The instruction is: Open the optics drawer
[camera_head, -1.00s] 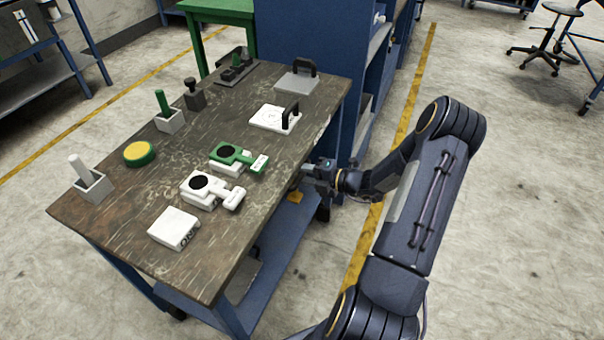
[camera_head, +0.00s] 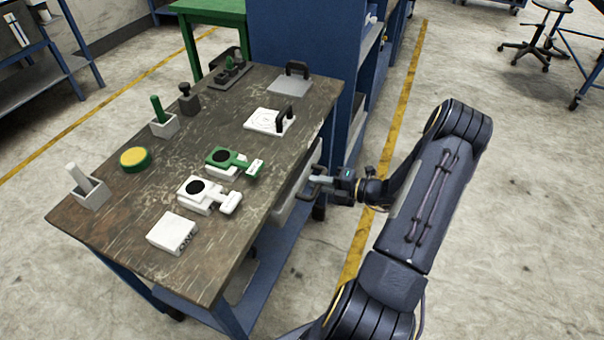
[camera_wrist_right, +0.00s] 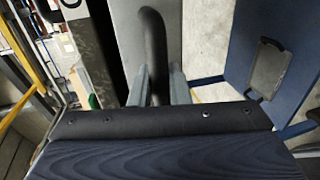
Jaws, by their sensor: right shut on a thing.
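The optics drawer (camera_head: 296,196) is a grey drawer under the right edge of the worktable, and it stands partly out. Its dark bar handle shows in the right wrist view (camera_wrist_right: 154,45), in front of the grey drawer face (camera_wrist_right: 173,22). My right gripper (camera_head: 319,184) is at the drawer's front, to the right of the table edge. In the right wrist view its two fingers (camera_wrist_right: 157,88) are shut around the handle. The drawer's inside is hidden in the head view. My left gripper is not in view.
The wooden tabletop (camera_head: 140,195) carries a white box (camera_head: 172,233), white (camera_head: 208,196) and green (camera_head: 232,162) arm-shaped parts, a yellow-topped disc (camera_head: 135,159) and several holders. A blue cabinet (camera_head: 300,35) stands behind. The floor to the right is open.

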